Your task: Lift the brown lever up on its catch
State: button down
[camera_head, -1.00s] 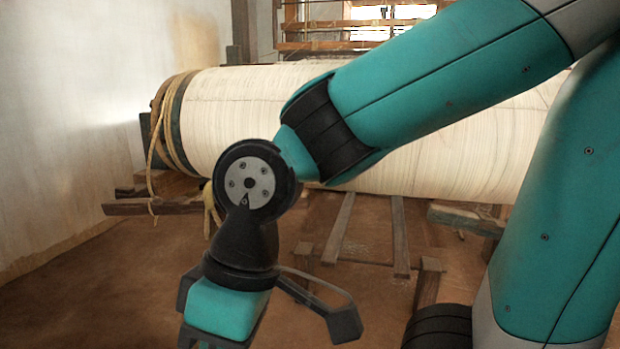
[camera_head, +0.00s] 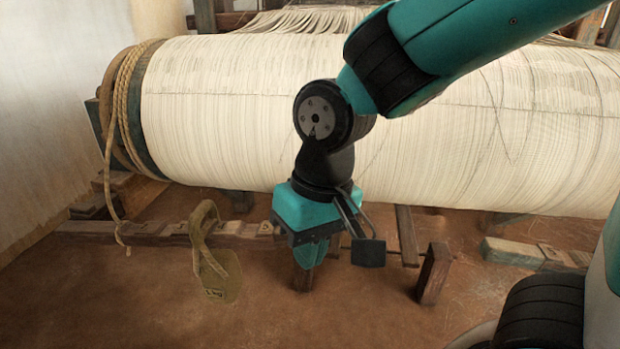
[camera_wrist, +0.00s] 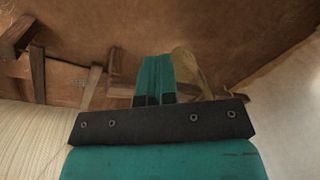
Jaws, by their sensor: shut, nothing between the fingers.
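A long brown wooden bar (camera_head: 150,233) runs low below the left end of the big roller. It looks like the brown lever, but I cannot be sure, and its catch is not clear. A yellowish weight (camera_head: 220,283) marked in kg hangs from a rope loop in front of the bar; it also shows in the wrist view (camera_wrist: 190,68). My gripper (camera_head: 309,258) points down at the right of the weight, apart from it. Its fingers are shut and empty, and also show in the wrist view (camera_wrist: 155,75). My gripper hides what lies behind it.
The large roller (camera_head: 240,110) wound with pale warp fills the width above, with rope (camera_head: 122,100) around its left end. A short wooden post (camera_head: 434,273) stands right of my gripper. A wooden beam (camera_head: 530,252) lies farther right. The front floor is bare brown earth.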

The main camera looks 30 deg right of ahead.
jog(key=w+d+r+m+h+p, duration=0.2)
jog(key=w+r+m+h+p, duration=0.2)
jog(key=w+r+m+p, duration=0.7)
jog(key=d+f+n, duration=0.1)
jog(key=f, duration=0.9)
jog(key=s+d+f+n, duration=0.1)
jog(key=f, duration=0.4)
jog(key=shift+d+f+n+t+b, duration=0.2)
jog(key=shift+d+n+t+b, duration=0.1)
jog(key=shift+d+b, duration=0.05)
jog(key=shift+b+x, duration=0.4)
jog(key=shift+x, duration=0.5)
jog(key=shift+r, duration=0.1)
jog(key=p+v, duration=0.5)
jog(key=v, duration=0.9)
jog(key=shift+s+a, duration=0.2)
jog(key=shift+s, duration=0.05)
